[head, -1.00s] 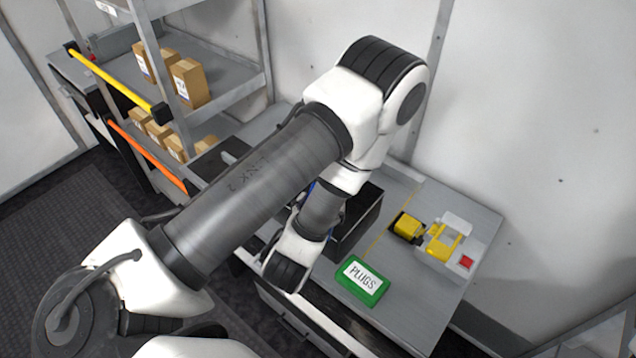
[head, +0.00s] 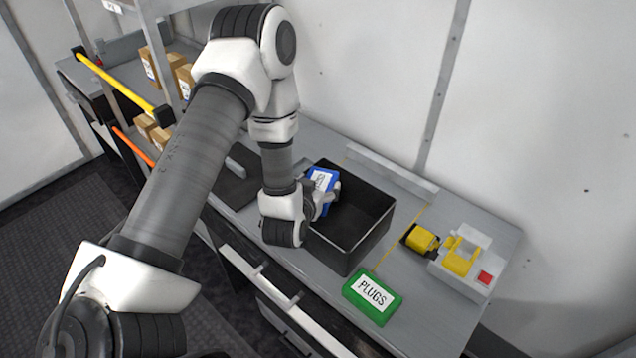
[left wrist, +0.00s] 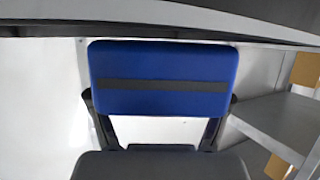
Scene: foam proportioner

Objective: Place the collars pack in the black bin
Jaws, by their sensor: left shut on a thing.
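The blue pack (head: 322,180) with a white label is in my left gripper (head: 328,194) in the head view; its label is too small to read. The left wrist view shows the pack's blue face with a dark band (left wrist: 160,85), held between both fingers. The open black bin (head: 349,248) stands on the bench. The pack is at the bin's left end, over or just inside its opening; I cannot tell how deep. My wrist hides part of the bin's left side. My right gripper is in neither view.
A green PLUGS pack (head: 372,297) lies on the bench in front of the bin. A yellow and white device (head: 461,257) with a red button is to the right. A shelf with cardboard boxes (head: 150,66) stands at the back left.

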